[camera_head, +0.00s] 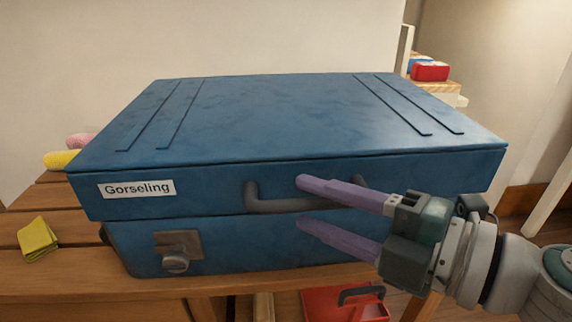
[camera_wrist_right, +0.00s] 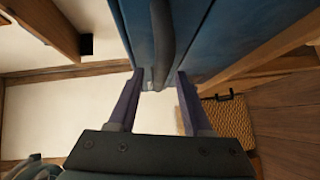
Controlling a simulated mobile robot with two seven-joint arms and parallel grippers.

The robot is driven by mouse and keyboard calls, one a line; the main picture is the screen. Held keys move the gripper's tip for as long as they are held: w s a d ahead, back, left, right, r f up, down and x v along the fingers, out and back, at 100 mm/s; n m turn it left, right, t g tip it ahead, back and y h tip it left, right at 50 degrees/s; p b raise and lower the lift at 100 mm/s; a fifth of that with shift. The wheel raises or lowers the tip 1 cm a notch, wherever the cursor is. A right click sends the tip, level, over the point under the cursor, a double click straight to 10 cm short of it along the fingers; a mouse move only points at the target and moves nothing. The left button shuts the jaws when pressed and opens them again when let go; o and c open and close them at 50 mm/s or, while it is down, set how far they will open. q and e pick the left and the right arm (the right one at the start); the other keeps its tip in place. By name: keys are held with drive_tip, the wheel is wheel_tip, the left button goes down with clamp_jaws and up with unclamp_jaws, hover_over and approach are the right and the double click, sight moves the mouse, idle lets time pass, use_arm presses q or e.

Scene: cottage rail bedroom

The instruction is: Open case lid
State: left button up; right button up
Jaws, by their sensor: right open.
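The blue case (camera_head: 215,250) stands on a wooden slatted surface. Its lid (camera_head: 270,115) lies flat over the body, with a dark seam along the front. The lid's front carries a white "Gorseling" label (camera_head: 136,189) and a dark grey handle (camera_head: 253,199). A metal latch (camera_head: 175,262) sits low on the front left. My right gripper (camera_head: 300,203) is open in front of the case, one purple finger above the handle bar and one below. In the right wrist view the handle (camera_wrist_right: 162,40) runs between the spread fingertips (camera_wrist_right: 157,77). I cannot tell whether they touch it. My left gripper is out of view.
A yellow folded cloth (camera_head: 37,239) lies left of the case. Pink (camera_head: 80,140) and yellow (camera_head: 61,160) rolls sit behind it. A red case (camera_head: 345,303) is below the front edge. A shelf with a red box (camera_head: 430,71) stands at back right.

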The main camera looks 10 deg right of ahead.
drive_tip(key=shift+w+a+f, duration=0.1)
drive_tip(key=shift+w+a, duration=0.4)
drive_tip(key=shift+a, duration=0.05)
clamp_jaws()
idle(1.1)
